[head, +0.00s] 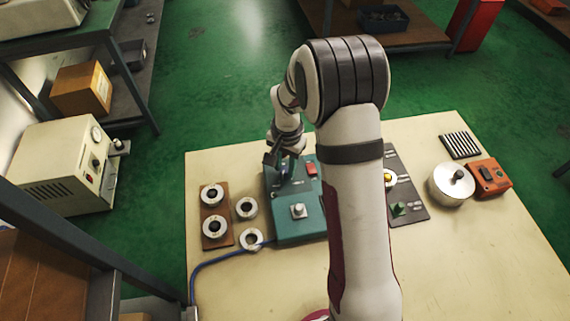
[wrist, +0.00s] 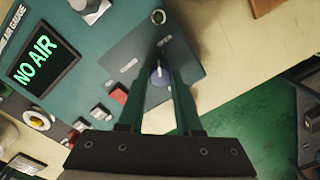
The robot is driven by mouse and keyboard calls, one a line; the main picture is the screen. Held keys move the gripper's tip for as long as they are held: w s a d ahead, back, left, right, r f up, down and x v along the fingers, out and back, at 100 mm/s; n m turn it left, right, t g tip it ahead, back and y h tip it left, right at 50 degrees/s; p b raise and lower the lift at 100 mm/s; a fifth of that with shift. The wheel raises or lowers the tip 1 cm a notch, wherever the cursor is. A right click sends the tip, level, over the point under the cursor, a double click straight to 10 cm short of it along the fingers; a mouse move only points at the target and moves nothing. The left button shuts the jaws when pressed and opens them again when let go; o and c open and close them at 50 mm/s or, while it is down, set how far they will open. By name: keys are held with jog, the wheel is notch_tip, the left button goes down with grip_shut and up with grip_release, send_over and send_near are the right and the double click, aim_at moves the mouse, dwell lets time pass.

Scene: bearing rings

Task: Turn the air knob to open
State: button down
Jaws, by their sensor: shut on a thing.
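The air knob (wrist: 159,76) is a small blue-grey knob with a pale pointer line, on a dark square plate of the teal machine (wrist: 90,25). In the wrist view my gripper (wrist: 160,84) has its two fingers on either side of the knob, shut on it. The pointer runs roughly along the fingers; the small labels beside it are hard to read. The machine's screen (wrist: 43,60) reads "NO AIR" in green. In the head view the teal machine (head: 290,232) stands on the table, with my gripper (head: 284,170) low over its far part; the knob is hidden there.
Bearing rings (head: 246,207) lie left of the machine, some on a brown board (head: 208,242). A blue hose (head: 212,261) runs to the left table edge. The front right table is clear.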

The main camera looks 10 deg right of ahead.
aim_at(287, 171)
jog(key=shift+m, duration=1.6)
jog(key=c, duration=0.6)
grip_release()
jog(key=r, duration=1.5)
jog(key=shift+s+d+r, duration=0.15)
jog(key=shift+s+r, duration=0.1)
jog(key=shift+r, duration=0.15)
